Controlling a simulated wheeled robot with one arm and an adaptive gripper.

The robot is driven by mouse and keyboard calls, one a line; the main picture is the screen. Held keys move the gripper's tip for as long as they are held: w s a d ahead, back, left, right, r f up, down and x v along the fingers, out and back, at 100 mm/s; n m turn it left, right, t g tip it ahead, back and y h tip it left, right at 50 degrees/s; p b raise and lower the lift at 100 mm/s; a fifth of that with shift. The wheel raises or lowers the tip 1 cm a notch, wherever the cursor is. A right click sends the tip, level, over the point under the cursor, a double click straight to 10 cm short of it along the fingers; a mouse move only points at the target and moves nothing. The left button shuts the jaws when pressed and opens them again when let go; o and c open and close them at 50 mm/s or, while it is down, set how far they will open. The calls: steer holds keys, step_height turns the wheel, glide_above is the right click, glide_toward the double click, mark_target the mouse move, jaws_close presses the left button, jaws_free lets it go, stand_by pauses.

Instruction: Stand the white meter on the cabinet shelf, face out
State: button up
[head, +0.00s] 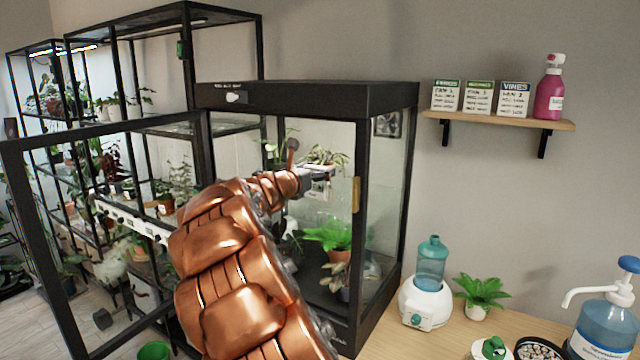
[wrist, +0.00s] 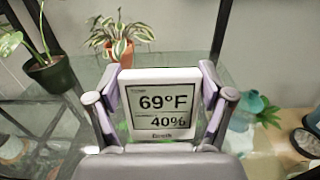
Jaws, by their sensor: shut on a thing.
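The white meter (wrist: 158,106) is held upright between the fingers of my gripper (wrist: 158,112) in the wrist view. Its display faces the camera and reads 69°F and 40%. In the head view my gripper (head: 312,184) is at the open front of the black-framed glass cabinet (head: 310,98), at the height of the upper plants, and mostly hides the meter. The cabinet's glass shelf (wrist: 82,75) shows behind the meter in the wrist view. I cannot tell whether the meter's base touches the shelf.
A striped plant in a terracotta pot (wrist: 119,52) stands just behind the meter. A plant in a dark green pot (wrist: 50,74) is to its left. The cabinet door (head: 28,230) is swung open to the left. The shelf right of the terracotta pot looks clear.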

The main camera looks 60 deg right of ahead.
mark_target(317, 185)
steer(key=shift+s+d+f, duration=0.25)
steer(key=shift+s, duration=0.35)
steer(key=shift+w+f, duration=0.1)
steer(key=shift+f, duration=1.45)
steer(key=shift+f, duration=0.2)
steer(key=o, duration=1.1)
steer(key=shift+r, duration=0.2)
steer(key=a, duration=0.4)
steer(key=a+b, duration=0.1)
steer(key=a, duration=0.7)
steer(key=shift+s+b, duration=0.35)
steer(key=shift+b, duration=0.05)
